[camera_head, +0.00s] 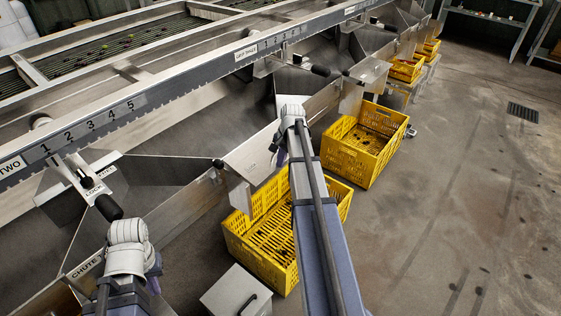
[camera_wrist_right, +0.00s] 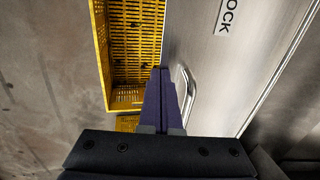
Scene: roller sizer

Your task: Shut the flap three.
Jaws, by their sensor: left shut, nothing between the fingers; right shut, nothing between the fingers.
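A label ending in what looks like "THREE" (camera_head: 246,52) is on the long rail. Below it, a bent metal plate (camera_head: 252,150) stands at the outer end of a chute, its upper face sloping. I cannot tell for certain whether this plate is flap three or how far it is open. My right gripper (camera_head: 281,157) is beside this plate's right end, mostly hidden behind its wrist. In the wrist view its fingers (camera_wrist_right: 161,95) are together and empty, beside a metal panel (camera_wrist_right: 235,70) with a handle. My left gripper (camera_head: 155,283) is low at left, mostly hidden by its wrist, shut and empty.
Yellow crates stand on the floor below the chutes: one (camera_head: 235,235) under my right arm, one (camera_head: 372,168) to its right, others further back. A grey box (camera_head: 236,292) is at bottom centre. Black-handled levers (camera_head: 108,207) stick out from the rail. The floor at right is clear.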

